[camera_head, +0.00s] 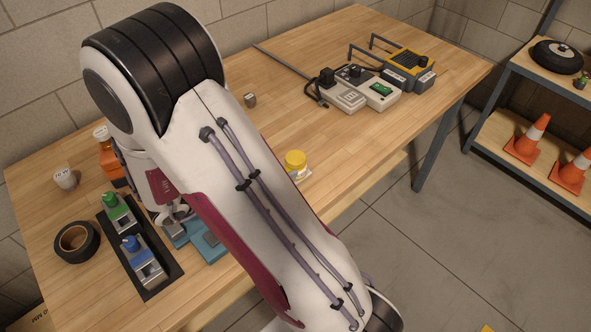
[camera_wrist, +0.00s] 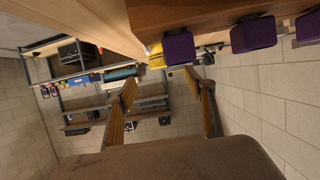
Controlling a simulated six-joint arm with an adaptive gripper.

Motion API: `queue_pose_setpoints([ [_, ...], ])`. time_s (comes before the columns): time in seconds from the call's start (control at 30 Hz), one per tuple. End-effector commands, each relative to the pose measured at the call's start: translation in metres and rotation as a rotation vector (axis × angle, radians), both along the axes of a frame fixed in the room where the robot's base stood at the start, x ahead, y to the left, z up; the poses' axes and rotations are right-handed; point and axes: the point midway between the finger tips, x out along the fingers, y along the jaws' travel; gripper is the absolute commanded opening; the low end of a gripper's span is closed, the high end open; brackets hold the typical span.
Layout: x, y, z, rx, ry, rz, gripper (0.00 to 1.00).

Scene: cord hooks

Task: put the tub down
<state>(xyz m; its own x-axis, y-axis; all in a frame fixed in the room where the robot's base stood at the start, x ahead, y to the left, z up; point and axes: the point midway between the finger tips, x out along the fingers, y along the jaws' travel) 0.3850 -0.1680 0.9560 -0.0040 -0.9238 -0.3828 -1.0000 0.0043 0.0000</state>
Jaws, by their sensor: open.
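A small tub (camera_head: 295,161) with a yellow lid and a pale body stands on the wooden table, just right of my arm in the head view. My arm hides part of its lower side. In the wrist view my gripper (camera_wrist: 162,82) is open, with its two fingers apart and nothing between them. A yellow thing (camera_wrist: 156,58) shows beyond the fingertips there; I cannot tell if it is the tub. In the head view my arm mostly hides the gripper, which is low at the left near the teal object (camera_head: 208,243).
A black tray (camera_head: 155,287) with green and blue-topped pieces, a tape roll (camera_head: 76,242) and an orange bottle (camera_head: 112,168) crowd the left. A dark cube (camera_head: 250,100) and several devices (camera_head: 345,95) stand farther back. Purple blocks (camera_wrist: 253,34) line the wrist view's top. Right of the tub is bare table.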

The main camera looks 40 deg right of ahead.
Motion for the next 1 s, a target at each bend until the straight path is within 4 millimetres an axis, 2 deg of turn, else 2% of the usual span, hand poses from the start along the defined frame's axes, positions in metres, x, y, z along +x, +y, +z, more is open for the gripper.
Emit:
queue_pose_setpoints([
  [0.37, 0.0, -0.001, -0.001, 0.0, 0.0, 0.0, 0.54],
  [0.8, 0.0, -0.023, -0.01, -0.001, 0.0, -0.001, 0.54],
  [1.0, 0.0, -0.024, -0.011, 0.0, 0.0, 0.0, 0.54],
])
